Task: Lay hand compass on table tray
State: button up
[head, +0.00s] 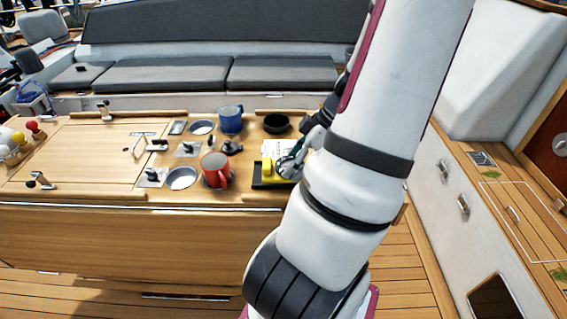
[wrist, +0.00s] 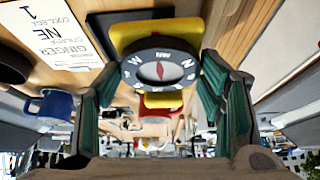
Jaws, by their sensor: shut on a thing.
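The hand compass (wrist: 161,70) has a round black dial ring with white letters, a red needle and a yellow body. It sits between the two green-padded fingers of my gripper (wrist: 160,80), which is shut on it. In the head view its yellow part (head: 267,167) shows just left of my gripper (head: 290,163), over the black table tray (head: 258,184) at the table's right end. The tray also shows behind the compass in the wrist view (wrist: 185,8). My arm hides part of the tray. I cannot tell whether the compass touches it.
A red mug (head: 215,171) stands left of the tray, and a blue mug (head: 230,120) farther back. The table's left leaf (head: 80,155) is mostly clear.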

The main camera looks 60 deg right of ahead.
aim_at(290, 157)
jog(key=w, duration=0.1)
jog(key=w+d, duration=0.1)
jog(key=w, duration=0.1)
jog(key=shift+w+d+f, duration=0.3)
jog(key=shift+w+f, duration=0.05)
jog(key=shift+f, duration=0.75)
jog(key=shift+w+d+f, duration=0.1)
jog(key=shift+f, duration=0.75)
jog(key=shift+a+f, duration=0.1)
jog(key=o, duration=1.9)
jog(key=p+v, duration=0.1)
jog(key=v, duration=1.1)
